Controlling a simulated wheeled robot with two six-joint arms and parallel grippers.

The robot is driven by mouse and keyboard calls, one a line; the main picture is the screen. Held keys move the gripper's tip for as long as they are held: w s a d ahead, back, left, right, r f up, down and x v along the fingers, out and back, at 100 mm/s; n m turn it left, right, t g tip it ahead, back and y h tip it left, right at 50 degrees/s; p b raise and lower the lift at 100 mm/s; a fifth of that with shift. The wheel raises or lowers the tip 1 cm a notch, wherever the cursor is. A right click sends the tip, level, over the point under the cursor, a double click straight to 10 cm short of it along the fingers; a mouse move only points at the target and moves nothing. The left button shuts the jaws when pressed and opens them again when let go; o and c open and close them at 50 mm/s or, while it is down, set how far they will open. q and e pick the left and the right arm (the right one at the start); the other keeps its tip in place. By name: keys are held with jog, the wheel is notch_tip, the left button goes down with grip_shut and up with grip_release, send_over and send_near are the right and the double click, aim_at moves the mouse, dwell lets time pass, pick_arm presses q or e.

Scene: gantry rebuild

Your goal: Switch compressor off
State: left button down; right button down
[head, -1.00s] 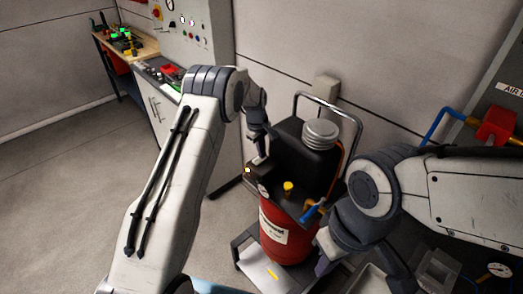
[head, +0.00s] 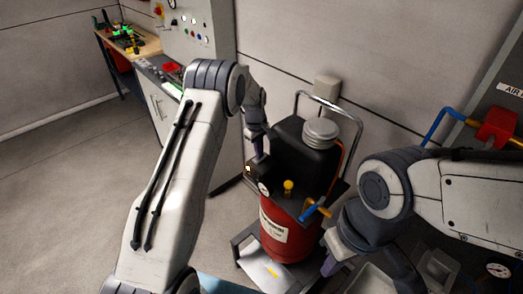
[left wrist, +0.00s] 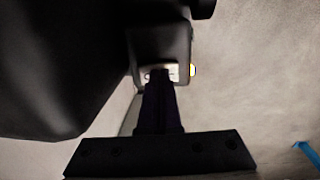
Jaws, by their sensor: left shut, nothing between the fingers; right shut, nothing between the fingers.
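The compressor (head: 289,240) has a red tank with a white label, a black motor housing and a ribbed grey cap. It stands on a low trolley right of centre. A small black switch box (head: 257,170) sits on its left side, with a tiny yellowish spot on it. My left gripper (head: 262,156) is shut and empty, pointing down at this box. In the left wrist view its dark fingers (left wrist: 161,95) reach the box (left wrist: 160,45) by a pale label; contact is unclear. My right gripper (head: 330,264) is shut and empty, low beside the tank's right.
A chrome handle (head: 299,97) rises behind the compressor. A yellow knob (head: 288,185) and blue valve lever (head: 308,212) stand on its front. A grey cabinet (head: 201,45) is behind left. The floor at left is clear.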

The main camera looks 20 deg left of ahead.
aim_at(256, 159)
pick_arm(q)
jog(key=r+p, duration=0.1)
jog(key=r, duration=0.1)
jog(key=r+p, duration=0.2)
jog(key=shift+s+a, duration=0.15)
jog(key=shift+a, duration=0.05)
jog(key=shift+s+r+b, duration=0.1)
jog(key=shift+r+b, duration=0.3)
jog(key=shift+r, duration=0.05)
notch_tip(256, 159, up, 9)
jog(key=s+b, duration=0.1)
jog(key=b, duration=0.2)
jog(key=shift+a, duration=0.35)
jog(key=w+b, duration=0.1)
jog(key=b, duration=0.3)
jog(key=shift+w+r+t, duration=0.1)
jog(key=shift+w+t, duration=0.15)
jog(key=shift+t, duration=0.05)
